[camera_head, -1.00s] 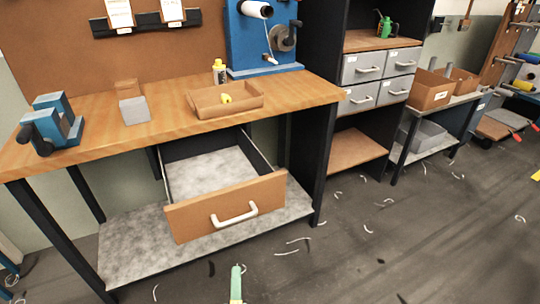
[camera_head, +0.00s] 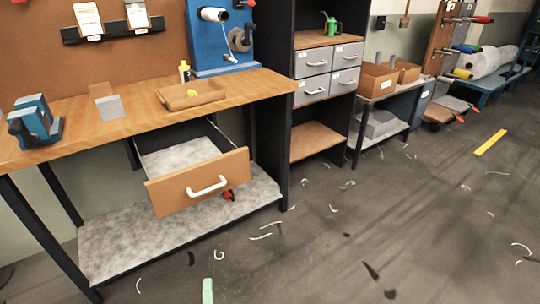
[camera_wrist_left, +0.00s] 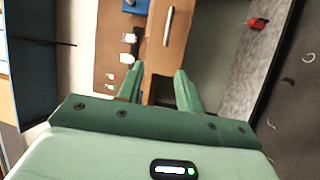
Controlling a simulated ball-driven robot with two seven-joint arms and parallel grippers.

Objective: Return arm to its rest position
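My left gripper (camera_wrist_left: 157,88) shows its two green fingers apart in the wrist view, with nothing held between them. In the head view only a small green tip of my left gripper (camera_head: 207,291) shows at the bottom edge, below and in front of the workbench and clear of it. The open drawer (camera_head: 198,182) hangs out under the bench top, its pale floor bare where visible. Its front with a white handle also shows beyond the fingers in the wrist view (camera_wrist_left: 168,45). My right gripper is not in view.
The wooden workbench (camera_head: 130,124) carries a blue vise-like device (camera_head: 35,121) and a shallow tray (camera_head: 192,97). A red object (camera_head: 228,195) lies on the lower shelf (camera_head: 130,240). A shelf unit with grey drawers (camera_head: 328,71) stands right. The floor ahead is open, with scattered scraps.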

